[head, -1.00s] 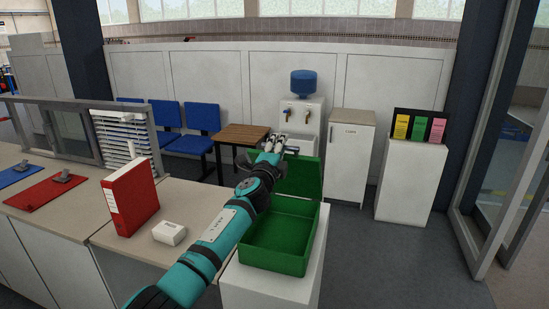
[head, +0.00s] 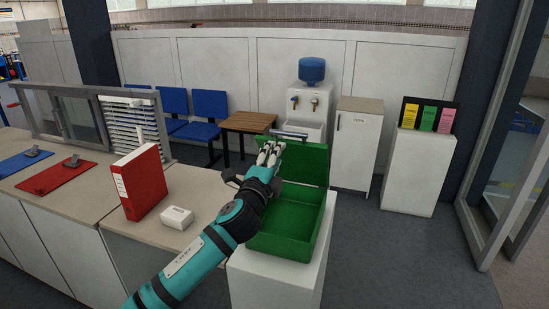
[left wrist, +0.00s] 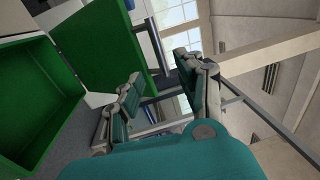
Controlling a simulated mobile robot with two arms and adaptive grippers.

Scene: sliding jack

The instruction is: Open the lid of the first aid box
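The green first aid box (head: 285,244) stands on a white pedestal (head: 298,285). Its lid (head: 308,164) is raised, standing up at the back, with the empty-looking inside showing. A silver handle (head: 290,134) shows at the lid's top edge. My left gripper (head: 270,152) is in front of the lid's left part, and my forearm covers the box's left side. In the left wrist view the lid (left wrist: 98,48) and box (left wrist: 35,100) are at left; the gripper's fingers (left wrist: 160,85) are spread with nothing between them. My right gripper is not in view.
A counter at left holds a red binder (head: 139,182) and a small white box (head: 177,218). Behind are blue chairs (head: 208,110), a wooden table (head: 248,122), a water dispenser (head: 308,105) and a white cabinet (head: 356,145). Open floor lies to the right.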

